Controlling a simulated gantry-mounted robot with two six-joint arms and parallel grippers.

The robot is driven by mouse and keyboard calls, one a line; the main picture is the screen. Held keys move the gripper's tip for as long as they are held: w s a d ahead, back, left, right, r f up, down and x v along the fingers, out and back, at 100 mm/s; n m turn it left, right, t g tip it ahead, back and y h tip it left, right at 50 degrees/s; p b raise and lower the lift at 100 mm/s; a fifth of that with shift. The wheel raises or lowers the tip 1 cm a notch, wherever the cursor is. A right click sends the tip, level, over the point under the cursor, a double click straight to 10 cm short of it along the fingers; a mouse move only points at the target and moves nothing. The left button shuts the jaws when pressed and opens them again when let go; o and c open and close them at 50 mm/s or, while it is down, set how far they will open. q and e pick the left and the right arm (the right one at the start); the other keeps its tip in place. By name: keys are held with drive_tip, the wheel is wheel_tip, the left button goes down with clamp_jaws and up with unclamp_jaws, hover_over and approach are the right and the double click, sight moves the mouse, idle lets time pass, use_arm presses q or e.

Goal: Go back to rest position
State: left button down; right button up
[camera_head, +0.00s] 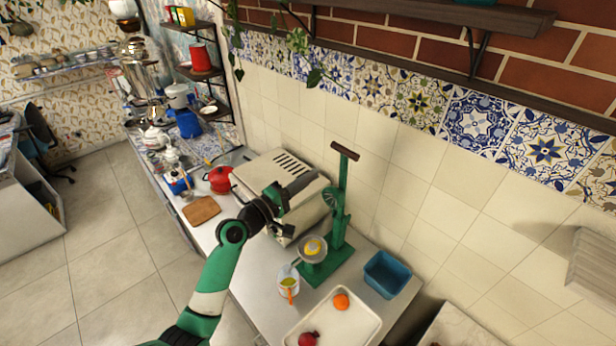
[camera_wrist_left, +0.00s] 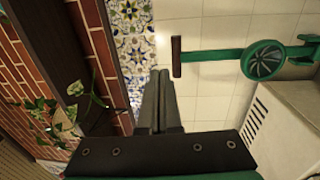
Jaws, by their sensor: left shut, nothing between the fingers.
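My left arm comes up from the bottom of the head view. Its gripper (camera_head: 279,196) is in front of a beige oven-like appliance (camera_head: 310,204) on the counter, left of a green juicer press (camera_head: 338,215). In the left wrist view the two dark fingers (camera_wrist_left: 158,98) are closed together with nothing between them. They point toward the patterned tiles and wall, and the green press (camera_wrist_left: 215,55) shows at the right. My right gripper is in neither view.
On the counter (camera_head: 258,283) are a red pot (camera_head: 219,180), a cutting board (camera_head: 202,210), a blue bin (camera_head: 387,274), a mug (camera_head: 288,281) and a white tray (camera_head: 310,322) with fruit. A shelf (camera_head: 400,15) with plants overhangs the wall. The floor at left is clear.

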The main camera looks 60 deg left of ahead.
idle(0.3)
use_arm(q)
drive_tip(key=w+d+r+m+t+h+p, duration=0.15)
drive_tip(key=d+r+m+h, duration=0.4)
drive_tip(key=d+r, duration=0.65)
drive_tip(key=w+d+r+m+t+h, duration=0.2)
drive_tip(key=d+r+m+t+h, duration=0.3)
drive_tip(key=d+r, duration=0.8)
drive_tip(key=s+d+r+m+h, duration=0.1)
drive_tip(key=s+d+r+m, duration=0.2)
drive_tip(key=r, duration=0.3)
drive_tip(key=s+d+r+m+h, duration=0.1)
drive_tip(key=s+d+r+m, duration=0.2)
drive_tip(key=r+m, duration=0.15)
drive_tip(key=s+a+r+m+t+y, duration=0.2)
drive_tip(key=s+a+r+m+y, duration=0.1)
drive_tip(key=s+r+y, duration=0.2)
drive_tip(key=shift+s+y, duration=0.8)
drive_tip(key=shift+y, duration=0.15)
